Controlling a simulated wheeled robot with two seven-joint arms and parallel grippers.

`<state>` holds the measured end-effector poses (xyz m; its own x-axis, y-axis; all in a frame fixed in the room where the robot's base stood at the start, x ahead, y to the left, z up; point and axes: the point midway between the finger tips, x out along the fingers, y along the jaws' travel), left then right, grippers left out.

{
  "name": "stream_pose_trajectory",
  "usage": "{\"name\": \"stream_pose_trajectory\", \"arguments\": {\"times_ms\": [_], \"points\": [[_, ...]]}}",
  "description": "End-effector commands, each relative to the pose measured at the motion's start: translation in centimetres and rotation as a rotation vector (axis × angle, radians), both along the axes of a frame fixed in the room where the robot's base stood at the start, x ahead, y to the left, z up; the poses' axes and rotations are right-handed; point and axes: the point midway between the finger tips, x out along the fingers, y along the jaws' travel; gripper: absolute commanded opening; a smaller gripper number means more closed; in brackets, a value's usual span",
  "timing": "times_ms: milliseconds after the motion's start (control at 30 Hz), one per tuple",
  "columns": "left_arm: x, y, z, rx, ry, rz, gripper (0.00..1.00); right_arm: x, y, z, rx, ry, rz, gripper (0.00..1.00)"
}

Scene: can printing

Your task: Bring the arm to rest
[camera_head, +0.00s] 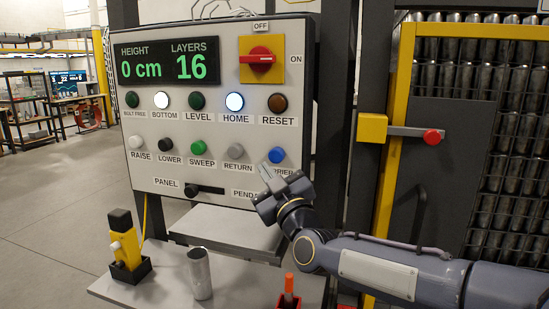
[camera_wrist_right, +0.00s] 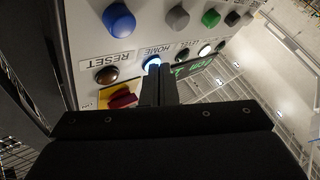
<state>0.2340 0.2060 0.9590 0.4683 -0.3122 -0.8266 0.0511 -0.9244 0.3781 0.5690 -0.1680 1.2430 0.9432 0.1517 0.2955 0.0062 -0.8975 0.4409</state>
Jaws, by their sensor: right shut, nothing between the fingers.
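My right arm (camera_head: 380,268) reaches in from the right, in front of the control panel (camera_head: 160,185). My right gripper (camera_head: 268,171) is just below the blue button (camera_head: 277,155) and partly covers its label. Its fingers are shut with nothing between them. Whether the fingertips touch the panel I cannot tell. In the right wrist view the closed fingers (camera_wrist_right: 160,72) point up at the panel, with the blue button (camera_wrist_right: 119,18) to the upper left. My left gripper is out of view.
The panel display (camera_head: 170,62) reads 0 cm and 16 layers. The BOTTOM lamp (camera_head: 162,100) and HOME lamp (camera_head: 235,102) glow white. A shelf below holds a yellow-black device (camera_head: 126,245), a metal can (camera_head: 200,274) and an orange-handled tool (camera_head: 289,284). A yellow-framed gate (camera_head: 395,130) stands right.

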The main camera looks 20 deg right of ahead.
Motion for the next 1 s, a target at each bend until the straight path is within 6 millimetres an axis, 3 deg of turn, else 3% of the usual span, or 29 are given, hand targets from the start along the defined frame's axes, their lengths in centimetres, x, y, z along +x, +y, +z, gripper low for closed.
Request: {"name": "stream_pose_trajectory", "arguments": {"times_ms": [167, 267, 367, 500, 600, 733, 833, 1000], "points": [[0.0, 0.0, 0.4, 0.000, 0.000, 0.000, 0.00, -1.4, -0.1, -1.0, 0.005, 0.086, 0.031, 0.00], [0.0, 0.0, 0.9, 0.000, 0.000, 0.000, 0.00, -4.4, -0.6, -3.8, 0.039, 0.271, 0.069, 0.00], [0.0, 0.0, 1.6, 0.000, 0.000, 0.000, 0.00, -9.6, -2.1, -8.5, 0.133, 0.543, 0.077, 0.00], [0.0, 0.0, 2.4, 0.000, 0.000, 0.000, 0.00, -17.8, -4.0, -15.2, 0.327, 0.900, 0.033, 0.00], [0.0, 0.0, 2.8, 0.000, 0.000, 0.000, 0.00, -23.5, -4.5, -19.2, 0.472, 1.110, -0.011, 0.00], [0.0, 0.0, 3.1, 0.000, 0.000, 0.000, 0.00, -29.3, -4.3, -22.8, 0.621, 1.310, -0.060, 0.00], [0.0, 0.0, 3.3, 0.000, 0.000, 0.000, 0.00, -32.1, -4.0, -24.4, 0.692, 1.407, -0.086, 0.00], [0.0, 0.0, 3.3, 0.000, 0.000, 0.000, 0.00, -33.6, -3.8, -25.3, 0.729, 1.461, -0.100, 0.00]]}}
